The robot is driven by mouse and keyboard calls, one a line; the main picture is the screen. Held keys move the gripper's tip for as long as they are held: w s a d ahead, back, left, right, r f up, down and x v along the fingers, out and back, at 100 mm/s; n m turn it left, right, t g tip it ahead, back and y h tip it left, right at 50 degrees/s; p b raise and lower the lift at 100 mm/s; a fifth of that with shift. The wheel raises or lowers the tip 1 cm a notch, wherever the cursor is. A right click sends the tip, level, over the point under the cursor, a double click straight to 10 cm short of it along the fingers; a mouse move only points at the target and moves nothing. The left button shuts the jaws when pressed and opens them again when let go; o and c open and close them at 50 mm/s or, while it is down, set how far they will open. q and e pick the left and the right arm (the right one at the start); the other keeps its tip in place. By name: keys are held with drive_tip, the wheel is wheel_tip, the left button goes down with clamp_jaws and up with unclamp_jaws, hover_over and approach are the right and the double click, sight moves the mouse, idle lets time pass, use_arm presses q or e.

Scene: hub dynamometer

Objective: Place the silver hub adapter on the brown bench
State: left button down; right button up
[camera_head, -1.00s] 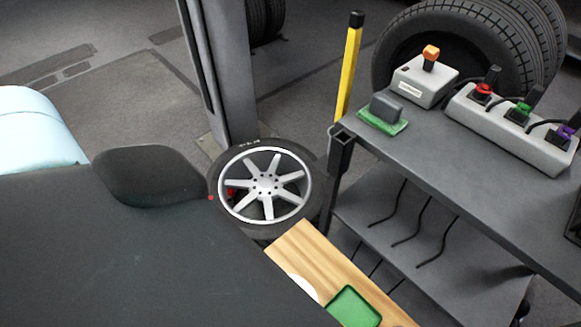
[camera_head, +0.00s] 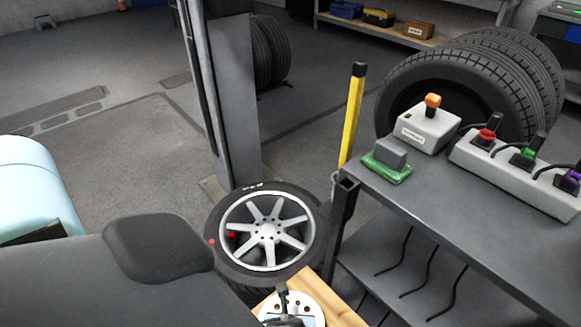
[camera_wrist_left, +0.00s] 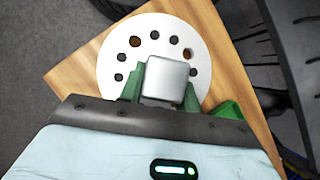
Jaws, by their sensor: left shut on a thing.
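The silver hub adapter (camera_head: 309,307) is a round pale plate with a ring of holes and a square metal block at its centre. In the left wrist view the adapter (camera_wrist_left: 117,45) lies flat over the wooden top of the brown bench (camera_wrist_left: 232,62). My left gripper (camera_wrist_left: 162,88) has green fingers, shut on the adapter's central block. I cannot tell whether the plate touches the wood. In the head view the brown bench (camera_head: 346,317) shows only partly at the bottom edge. My right gripper is not in view.
A wheel with a silver rim (camera_head: 267,231) lies just behind the bench. A grey cart (camera_head: 450,235) with a control box (camera_head: 427,131) and a switch strip (camera_head: 515,165) stands at right. A grey post (camera_head: 233,100) and a yellow pole (camera_head: 353,115) stand behind. A green piece (camera_wrist_left: 229,110) shows beside the gripper.

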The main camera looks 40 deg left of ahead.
use_arm(q)
wheel_tip(320, 180, down, 3)
drive_tip(key=shift+s+d+r+b, duration=0.1)
drive_tip(key=shift+d+b, duration=0.05)
drive_tip(key=shift+b, duration=0.25)
drive_tip(key=c, duration=1)
unclamp_jaws()
drive_tip(key=shift+s, duration=0.1)
drive_tip(key=p+v, duration=0.3)
drive_tip(key=v, duration=0.9)
drive_tip(key=shift+p, duration=0.35)
